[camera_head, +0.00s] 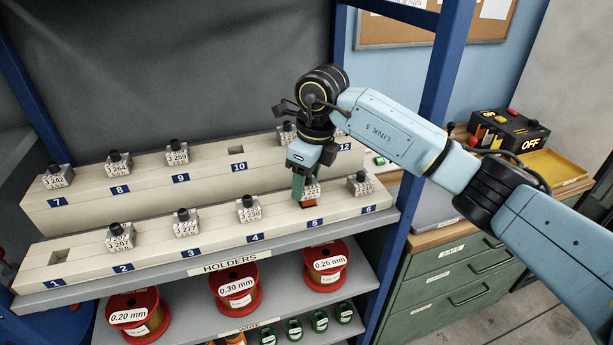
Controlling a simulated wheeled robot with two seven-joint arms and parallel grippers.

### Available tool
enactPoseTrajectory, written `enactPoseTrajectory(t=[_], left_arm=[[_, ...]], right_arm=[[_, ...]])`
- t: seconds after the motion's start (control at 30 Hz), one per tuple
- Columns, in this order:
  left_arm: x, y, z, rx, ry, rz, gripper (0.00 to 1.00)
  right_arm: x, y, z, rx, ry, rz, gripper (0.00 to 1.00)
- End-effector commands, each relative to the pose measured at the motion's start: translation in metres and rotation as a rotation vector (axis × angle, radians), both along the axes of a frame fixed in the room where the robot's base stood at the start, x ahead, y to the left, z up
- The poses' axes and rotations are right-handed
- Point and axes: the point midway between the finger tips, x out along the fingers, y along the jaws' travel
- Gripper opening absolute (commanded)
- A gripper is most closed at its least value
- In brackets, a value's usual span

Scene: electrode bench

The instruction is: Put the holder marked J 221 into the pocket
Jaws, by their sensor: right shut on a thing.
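The holder marked 221 (312,191) is a small pale block at the front row of the stepped rack (200,238), near label 5. Only part of its face shows, and the letter above the number is hard to read. My right gripper (305,185) comes down on it from above and is shut on it; a green finger covers its left side. A red-orange patch shows just below the holder; I cannot tell whether the holder is seated or slightly raised. Open pockets show at label 1 (60,256) and label 10 (238,166). My left gripper is out of view.
Other holders stand close by: 230 (249,213) left of the gripper, one near label 6 (360,186) to the right, and one behind (287,134). A blue post (432,110) rises close beside my right arm. Red wire spools (238,289) sit on the shelf below.

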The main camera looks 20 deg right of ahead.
Motion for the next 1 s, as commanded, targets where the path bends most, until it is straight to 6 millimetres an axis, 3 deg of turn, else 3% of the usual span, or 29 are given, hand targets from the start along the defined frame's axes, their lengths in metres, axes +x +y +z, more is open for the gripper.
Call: enactPoseTrajectory(t=[1.0], left_arm=[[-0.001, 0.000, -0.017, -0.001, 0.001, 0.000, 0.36]], right_arm=[[0.001, 0.000, -0.022, 0.001, -0.002, 0.000, 0.18]])
